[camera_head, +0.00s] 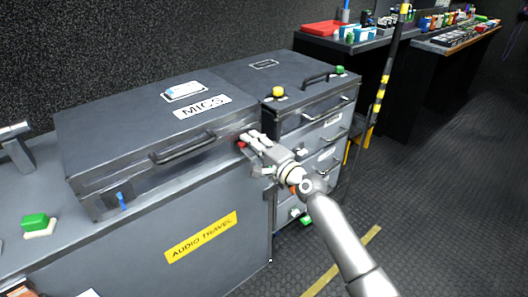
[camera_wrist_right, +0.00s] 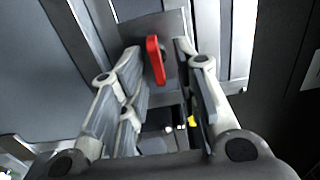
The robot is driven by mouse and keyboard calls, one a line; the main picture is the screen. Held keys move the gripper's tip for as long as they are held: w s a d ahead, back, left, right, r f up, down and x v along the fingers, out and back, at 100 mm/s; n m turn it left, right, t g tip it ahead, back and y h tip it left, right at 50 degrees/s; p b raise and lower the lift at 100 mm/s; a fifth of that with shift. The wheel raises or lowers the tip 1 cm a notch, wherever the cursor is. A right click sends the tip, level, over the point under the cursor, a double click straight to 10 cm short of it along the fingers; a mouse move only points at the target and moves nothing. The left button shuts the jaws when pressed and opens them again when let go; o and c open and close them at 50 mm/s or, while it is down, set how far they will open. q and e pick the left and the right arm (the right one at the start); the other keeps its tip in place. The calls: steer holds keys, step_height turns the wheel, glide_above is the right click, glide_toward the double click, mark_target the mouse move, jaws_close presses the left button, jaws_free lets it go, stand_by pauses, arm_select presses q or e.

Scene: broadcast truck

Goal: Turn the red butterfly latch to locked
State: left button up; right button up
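The red butterfly latch (camera_wrist_right: 155,60) is an upright red tab on a grey plate in the right wrist view. In the head view only a small red bit of the latch (camera_head: 241,144) shows, at the right front of the grey case marked MICS (camera_head: 105,138); my gripper covers the rest. My right gripper (camera_wrist_right: 158,52) is open, with one finger on each side of the latch and gaps visible between them. It also shows in the head view (camera_head: 254,140) at the case's right front corner. My left gripper is not in view.
A blue latch (camera_head: 123,201) is on the case's left front. A black handle (camera_head: 183,148) juts from its front. A drawer unit (camera_head: 318,115) with yellow and green knobs stands close on the right. A striped pole (camera_head: 381,92) stands beyond it. The floor at right is clear.

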steer(key=v, duration=1.1)
steer(key=shift+s+d, duration=0.2)
